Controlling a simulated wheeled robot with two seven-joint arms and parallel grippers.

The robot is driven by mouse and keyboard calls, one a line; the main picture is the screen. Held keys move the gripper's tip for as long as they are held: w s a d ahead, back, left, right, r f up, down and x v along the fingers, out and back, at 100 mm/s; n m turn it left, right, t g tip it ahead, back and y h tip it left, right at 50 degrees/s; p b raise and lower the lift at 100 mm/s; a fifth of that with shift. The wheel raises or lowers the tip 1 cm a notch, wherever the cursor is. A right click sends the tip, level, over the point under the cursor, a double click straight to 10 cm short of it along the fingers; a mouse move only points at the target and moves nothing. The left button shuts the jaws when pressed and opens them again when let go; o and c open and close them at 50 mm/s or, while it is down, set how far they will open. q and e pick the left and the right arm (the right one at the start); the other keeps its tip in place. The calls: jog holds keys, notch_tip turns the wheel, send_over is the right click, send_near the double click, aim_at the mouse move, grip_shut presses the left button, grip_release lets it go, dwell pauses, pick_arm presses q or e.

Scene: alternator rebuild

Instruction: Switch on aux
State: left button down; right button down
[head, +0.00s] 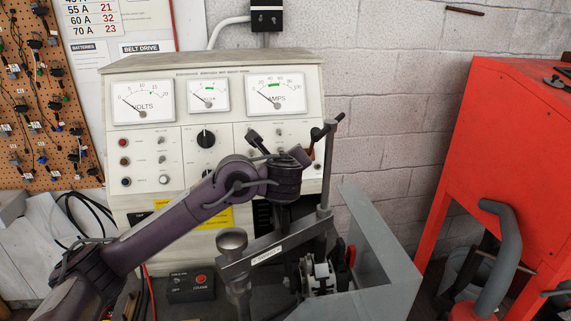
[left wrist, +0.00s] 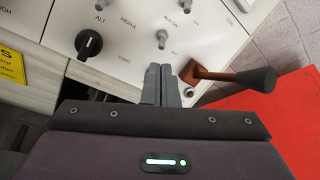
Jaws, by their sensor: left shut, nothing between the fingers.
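The grey-white test bench panel (head: 160,140) carries gauges, a knob and several toggles. In the left wrist view, a small metal toggle (left wrist: 162,38) stands just below the AUX ON label (left wrist: 178,21). My left gripper (left wrist: 160,70) is shut and empty. Its tips lie just below this toggle in the picture, with a small visible gap; contact with the panel cannot be told. In the head view, the gripper (head: 254,136) is in front of the panel's right half, where the arm hides part of the controls. My right gripper is not in view.
A black selector knob (left wrist: 88,44) lies left of the fingers. A brown lever with a grey handle (left wrist: 255,79) juts out close on the right. A grey clamp fixture (head: 380,255) stands below the panel, and a red cabinet (head: 500,140) stands at right.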

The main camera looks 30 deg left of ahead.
aim_at(281, 152)
pick_arm(q)
jog(key=shift+x, duration=1.65)
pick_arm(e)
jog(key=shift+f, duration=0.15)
pick_arm(q)
jog(key=shift+r, duration=0.15)
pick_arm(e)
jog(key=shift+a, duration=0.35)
